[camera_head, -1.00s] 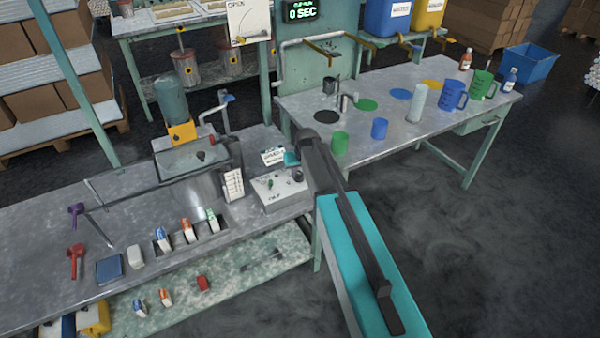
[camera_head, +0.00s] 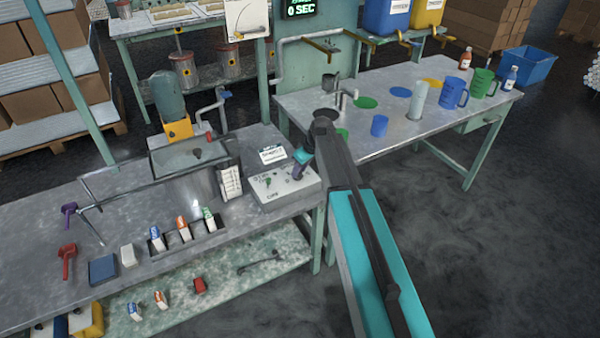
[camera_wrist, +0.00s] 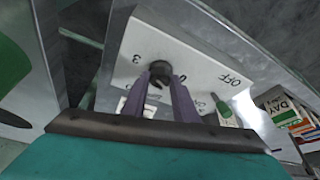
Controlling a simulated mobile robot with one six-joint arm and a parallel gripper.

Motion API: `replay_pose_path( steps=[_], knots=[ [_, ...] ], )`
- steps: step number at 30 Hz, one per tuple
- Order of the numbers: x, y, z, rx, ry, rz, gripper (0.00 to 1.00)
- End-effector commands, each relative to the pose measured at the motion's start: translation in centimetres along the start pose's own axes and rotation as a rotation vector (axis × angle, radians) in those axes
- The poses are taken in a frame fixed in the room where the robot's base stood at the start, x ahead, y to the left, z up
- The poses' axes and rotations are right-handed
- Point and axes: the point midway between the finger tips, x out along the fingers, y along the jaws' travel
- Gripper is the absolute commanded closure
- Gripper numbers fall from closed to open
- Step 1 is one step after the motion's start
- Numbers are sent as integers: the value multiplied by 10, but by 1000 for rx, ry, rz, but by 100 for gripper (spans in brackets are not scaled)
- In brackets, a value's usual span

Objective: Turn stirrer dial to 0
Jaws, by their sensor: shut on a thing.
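The stirrer control box (camera_head: 275,196) is a pale grey box at the right end of the left bench. In the wrist view its white top face (camera_wrist: 190,55) shows a "3", a "0" and "OFF". The black dial (camera_wrist: 160,70) stands on that face between the "3" and the "0". My gripper (camera_wrist: 160,82) has its two purple fingers on either side of the dial, shut on it. In the head view my gripper (camera_head: 297,172) is over the right part of the box. The fingers hide part of the dial, and I cannot tell its exact setting.
A water bath (camera_head: 190,157) is further left.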

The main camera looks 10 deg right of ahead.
Motion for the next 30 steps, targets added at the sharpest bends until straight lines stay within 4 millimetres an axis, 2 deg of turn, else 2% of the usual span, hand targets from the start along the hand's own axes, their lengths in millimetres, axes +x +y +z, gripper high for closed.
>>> replay_pose_path(
  steps=[15, 30],
  knots=[
    [2, 6, -1, -340, 0, -139, 96],
    [0, 7, -1, -438, 0, -178, 96]
  ],
)
